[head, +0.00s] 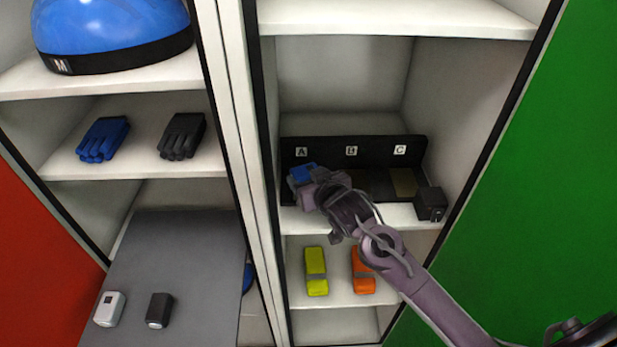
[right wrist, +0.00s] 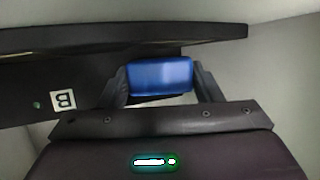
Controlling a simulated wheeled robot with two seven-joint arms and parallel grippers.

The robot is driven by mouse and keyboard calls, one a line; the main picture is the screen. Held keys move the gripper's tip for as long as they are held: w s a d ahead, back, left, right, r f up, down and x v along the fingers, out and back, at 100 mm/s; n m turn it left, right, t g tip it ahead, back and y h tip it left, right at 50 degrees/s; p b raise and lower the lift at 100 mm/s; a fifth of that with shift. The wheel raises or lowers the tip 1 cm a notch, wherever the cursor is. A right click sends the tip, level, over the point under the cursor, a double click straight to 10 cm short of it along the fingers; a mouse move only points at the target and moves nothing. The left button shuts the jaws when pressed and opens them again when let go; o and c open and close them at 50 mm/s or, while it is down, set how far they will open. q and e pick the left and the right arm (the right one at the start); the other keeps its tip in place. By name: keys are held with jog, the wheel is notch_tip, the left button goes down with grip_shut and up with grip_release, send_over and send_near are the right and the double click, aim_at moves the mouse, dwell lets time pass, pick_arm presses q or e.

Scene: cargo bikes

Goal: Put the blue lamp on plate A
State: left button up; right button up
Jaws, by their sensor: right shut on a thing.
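The blue lamp (head: 304,172) is at the left end of a black charging rack (head: 375,149), just below the label A (head: 301,152). My right gripper (head: 311,176) is shut on the lamp. In the right wrist view the blue lamp (right wrist: 160,76) sits between the two fingers of the gripper (right wrist: 160,88), in front of the dark rack. Plate A is hidden behind the lamp and gripper, so I cannot tell whether the lamp touches it. My left gripper is not in view.
Plate C (head: 403,182) looks bare. A black box (head: 431,203) stands at the rack's right end. Yellow (head: 316,271) and orange (head: 362,270) items lie on the shelf below. The cabinet's side walls and the upper shelf (head: 395,18) bound the space.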

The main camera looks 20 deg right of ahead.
jog(key=shift+f, duration=0.55)
jog(key=o, duration=1.2)
jog(key=shift+c, duration=0.2)
